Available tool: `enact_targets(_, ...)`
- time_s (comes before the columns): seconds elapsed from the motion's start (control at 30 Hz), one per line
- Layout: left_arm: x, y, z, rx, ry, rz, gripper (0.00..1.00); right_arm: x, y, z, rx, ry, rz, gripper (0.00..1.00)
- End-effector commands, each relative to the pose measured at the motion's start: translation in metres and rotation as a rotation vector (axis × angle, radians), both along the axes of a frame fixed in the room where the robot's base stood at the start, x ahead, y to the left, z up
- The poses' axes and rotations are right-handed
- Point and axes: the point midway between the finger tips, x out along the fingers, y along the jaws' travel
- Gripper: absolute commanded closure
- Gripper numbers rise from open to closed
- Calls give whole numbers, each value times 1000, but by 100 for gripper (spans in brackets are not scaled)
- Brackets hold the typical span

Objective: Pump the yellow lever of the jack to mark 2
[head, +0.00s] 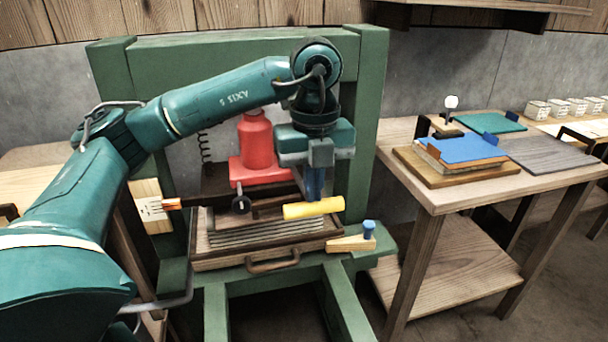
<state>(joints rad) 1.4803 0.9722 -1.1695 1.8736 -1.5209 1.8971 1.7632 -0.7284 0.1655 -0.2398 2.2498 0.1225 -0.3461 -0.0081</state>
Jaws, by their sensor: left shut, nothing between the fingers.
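The red jack (256,140) stands upright in the green press frame, on a red base. Its yellow lever (314,208) is a thick bar-like grip at the front, lying almost level with its right end slightly higher. My left gripper (314,194) points down with its fingers shut and empty, right above or against the yellow lever. I cannot tell whether they touch. A white mark plate (153,209) stands at the left with an orange pointer (171,204) at its right edge. The marks are too small to read. My right gripper is out of view.
A wooden tray (275,264) with grey slats lies below the lever. A wooden wedge with a blue knob (369,229) sits at its right. The green frame (372,120) rises on both sides. A side table at the right holds a blue-topped stack (463,148).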

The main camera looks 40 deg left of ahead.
Motion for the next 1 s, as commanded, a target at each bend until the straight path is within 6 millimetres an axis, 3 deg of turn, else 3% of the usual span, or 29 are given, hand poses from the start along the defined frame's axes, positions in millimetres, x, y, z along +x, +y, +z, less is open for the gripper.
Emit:
enact_targets(0.03,0,0,-11,1,1,0,100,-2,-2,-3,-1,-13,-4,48)
enact_targets(0.47,0,0,-58,0,1,1,100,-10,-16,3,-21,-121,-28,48)
enact_targets(0.7,0,0,-85,1,2,1,100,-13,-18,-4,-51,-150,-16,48)
enact_targets(0.87,0,0,-102,1,2,0,100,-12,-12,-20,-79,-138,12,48)
enact_targets(1.0,0,0,-91,0,0,0,100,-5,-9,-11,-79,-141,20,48)
